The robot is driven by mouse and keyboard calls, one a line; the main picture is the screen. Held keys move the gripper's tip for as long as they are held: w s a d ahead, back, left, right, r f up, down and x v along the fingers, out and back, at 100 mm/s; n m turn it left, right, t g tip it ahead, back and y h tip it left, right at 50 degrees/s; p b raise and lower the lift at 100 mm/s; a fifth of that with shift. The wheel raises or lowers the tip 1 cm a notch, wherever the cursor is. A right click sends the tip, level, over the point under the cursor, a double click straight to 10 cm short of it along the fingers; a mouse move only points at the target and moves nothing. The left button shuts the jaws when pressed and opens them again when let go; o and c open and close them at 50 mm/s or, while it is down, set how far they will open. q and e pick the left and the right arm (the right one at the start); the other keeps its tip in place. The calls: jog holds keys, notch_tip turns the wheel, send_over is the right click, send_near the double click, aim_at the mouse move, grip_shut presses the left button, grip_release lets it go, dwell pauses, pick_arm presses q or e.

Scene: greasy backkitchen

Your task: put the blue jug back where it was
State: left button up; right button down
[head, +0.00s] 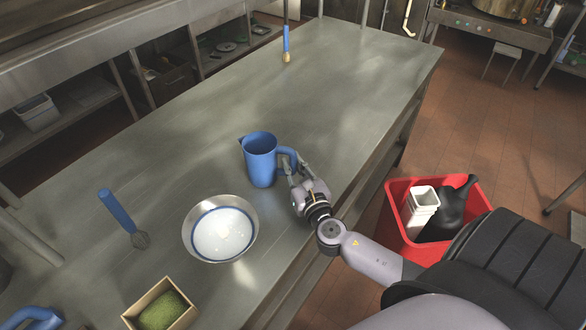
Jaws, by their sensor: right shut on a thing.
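The blue jug (260,160) is upright at the middle of the steel table, its handle toward the right. My right gripper (287,167) is shut on the jug's handle from the right side. I cannot tell for sure whether the jug's base touches the table. My left gripper is not in view.
A blue-handled whisk (122,216), a box with a green sponge (160,308) and a blue-handled brush (286,45) are on the table (345,85). A red crate (398,190) stands right.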

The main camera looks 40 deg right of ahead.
jog(key=shift+f, duration=0.1)
jog(key=c, duration=2)
grip_release()
jog(key=shift+f, duration=0.15)
jog(key=shift+c, duration=0.2)
jog(key=o, duration=0.5)
jog(key=shift+r, duration=0.3)
jog(key=b+v, duration=0.1)
jog(key=v, duration=0.6)
jog(key=b+v, duration=0.1)
jog(key=v, duration=0.2)
jog(key=shift+s+f+b, duration=0.25)
jog(key=shift+s+b, duration=0.05)
jog(key=shift+s, duration=0.1)
jog(key=shift+s+a+r, duration=0.15)
jog(key=shift+s, duration=0.45)
